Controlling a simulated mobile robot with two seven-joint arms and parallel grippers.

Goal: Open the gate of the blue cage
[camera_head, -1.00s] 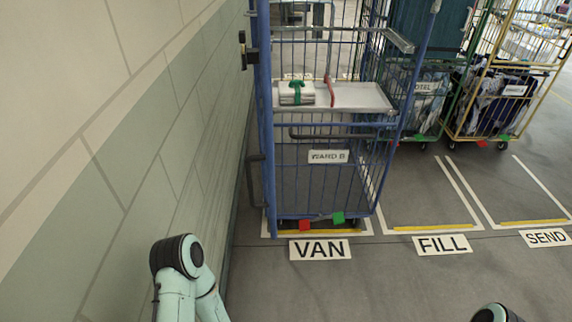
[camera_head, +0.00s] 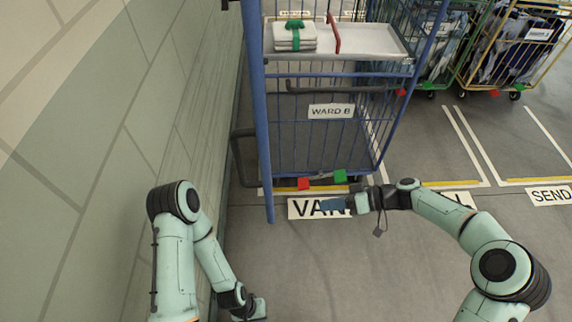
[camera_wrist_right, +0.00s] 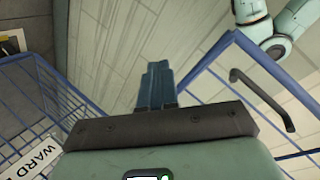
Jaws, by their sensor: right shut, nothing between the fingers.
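The blue cage (camera_head: 322,160) stands ahead by the wall in the head view, with a "WARD B" label (camera_head: 331,111) on its front bars. A tall blue post (camera_head: 261,120) rises at its front left, with a black handle (camera_head: 240,155) beside it. I cannot tell whether this is the gate's edge. In the right wrist view, a blue barred frame (camera_wrist_right: 270,72) with a black handle (camera_wrist_right: 262,98) is at the right. My right gripper (camera_head: 335,203) is shut and empty before the cage, over the VAN sign. My left gripper (camera_head: 258,307) is low near the wall; its fingers are unclear.
A shelf (camera_head: 365,42) in the cage holds a white folded stack (camera_head: 294,36) with a green band, and a red strap. Red and green tabs (camera_head: 340,176) sit at the cage's foot. The wall (camera_head: 100,130) closes the left side. Other cages stand back right; floor in front is clear.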

